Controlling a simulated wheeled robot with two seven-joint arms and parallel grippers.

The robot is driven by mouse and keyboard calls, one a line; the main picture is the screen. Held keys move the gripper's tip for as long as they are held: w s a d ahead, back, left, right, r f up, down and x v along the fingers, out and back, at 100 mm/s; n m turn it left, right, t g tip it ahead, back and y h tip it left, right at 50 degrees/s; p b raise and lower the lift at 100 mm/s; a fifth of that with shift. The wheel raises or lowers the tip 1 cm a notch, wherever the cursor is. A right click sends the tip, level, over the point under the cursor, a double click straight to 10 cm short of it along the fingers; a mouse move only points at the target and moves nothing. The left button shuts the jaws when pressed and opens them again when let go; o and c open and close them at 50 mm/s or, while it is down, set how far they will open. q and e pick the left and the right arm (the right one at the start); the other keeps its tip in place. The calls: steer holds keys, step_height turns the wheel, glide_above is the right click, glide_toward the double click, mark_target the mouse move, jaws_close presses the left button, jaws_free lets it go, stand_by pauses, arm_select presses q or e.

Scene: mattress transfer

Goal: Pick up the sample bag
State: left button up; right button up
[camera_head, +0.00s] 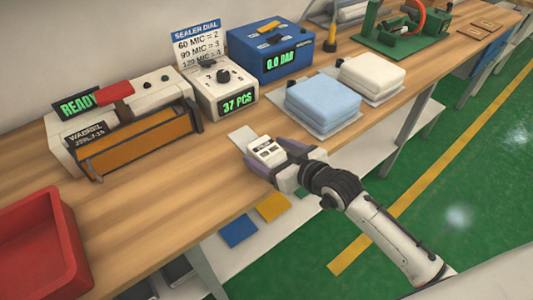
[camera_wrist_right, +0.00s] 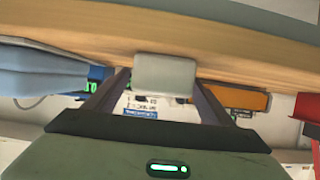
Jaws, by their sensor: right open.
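A small white packet with dark print (camera_head: 266,150), which I take for the sample bag, shows at the near edge of the table. It sits between the fingers of my right gripper (camera_head: 272,158). In the right wrist view a plain pale grey block (camera_wrist_right: 165,75), seemingly the same packet, lies between the two dark fingertips. The right gripper is open around it; I cannot tell whether either finger touches it. A pale flat sheet (camera_head: 240,135) lies on the table just beyond. My left gripper is not in view.
Beyond stand a white counter (camera_head: 222,98), a blue device (camera_head: 270,60) and a sealer (camera_head: 140,140). A red tray (camera_head: 40,245) is at the left. Blue folded pads (camera_head: 322,103) and white ones (camera_head: 372,75) lie to the right. Bare wood (camera_head: 175,205) is free left of the gripper.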

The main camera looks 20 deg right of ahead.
steer(key=shift+w+a+f, duration=0.2)
steer(key=shift+w+f, duration=0.05)
steer(key=shift+w, duration=0.2)
steer(key=shift+r, duration=0.1)
steer(key=c, duration=1.2)
